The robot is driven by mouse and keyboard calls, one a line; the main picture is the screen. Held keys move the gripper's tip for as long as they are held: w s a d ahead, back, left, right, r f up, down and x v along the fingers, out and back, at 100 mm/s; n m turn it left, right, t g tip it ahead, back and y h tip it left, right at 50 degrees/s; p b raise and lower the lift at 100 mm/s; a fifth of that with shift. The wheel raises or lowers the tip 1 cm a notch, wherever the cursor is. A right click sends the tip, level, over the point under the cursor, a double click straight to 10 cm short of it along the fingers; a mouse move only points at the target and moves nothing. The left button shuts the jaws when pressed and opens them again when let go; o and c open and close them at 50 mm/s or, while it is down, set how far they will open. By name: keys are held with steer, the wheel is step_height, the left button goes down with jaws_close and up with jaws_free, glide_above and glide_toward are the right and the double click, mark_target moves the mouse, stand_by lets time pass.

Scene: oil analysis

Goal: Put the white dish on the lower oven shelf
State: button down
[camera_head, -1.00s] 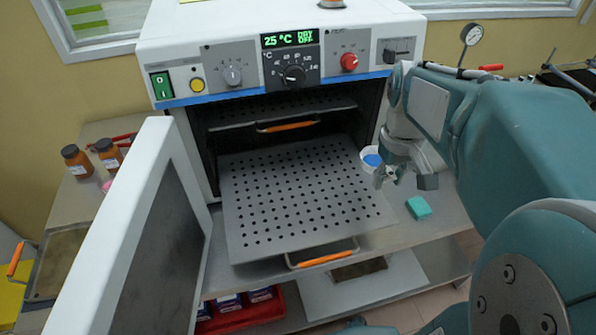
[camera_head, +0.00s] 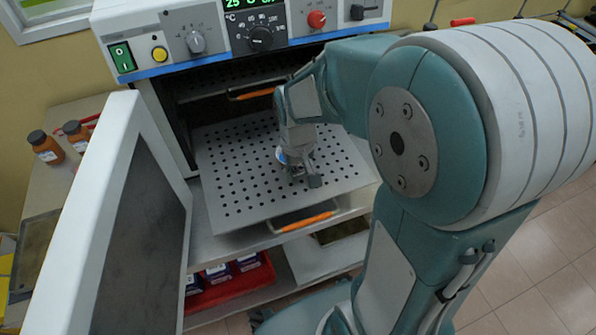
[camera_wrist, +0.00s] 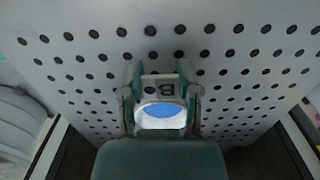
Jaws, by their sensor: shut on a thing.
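The lower oven shelf (camera_head: 235,188) is a perforated metal plate pulled out of the open oven, with an orange handle (camera_head: 308,221) at its front. My gripper (camera_head: 300,174) is over the right middle of this shelf, pointing down. It is shut on the white dish (camera_head: 282,156), which has blue content and is mostly hidden behind the fingers in the head view. In the wrist view the dish (camera_wrist: 161,122) shows as a white rim around a blue patch between the fingers. I cannot tell whether the dish touches the shelf.
The upper shelf (camera_head: 225,83) with its orange handle sits inside the oven above. The open oven door (camera_head: 135,215) stands at the left. A red tray (camera_head: 232,286) with boxes lies below. Brown bottles (camera_head: 45,147) stand far left. The shelf's left part is clear.

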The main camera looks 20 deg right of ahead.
steer(key=shift+f, duration=0.3)
steer(key=shift+c, duration=1.5)
jaws_free()
steer(key=shift+f, duration=0.1)
step_height(320, 180, up, 12)
steer(key=s+r+t, duration=0.3)
steer(key=s+t, duration=0.2)
steer(key=s, duration=0.6)
steer(key=shift+s+a+r+t, duration=0.25)
steer(key=shift+s+a+t, duration=0.05)
steer(key=shift+a+t, duration=0.1)
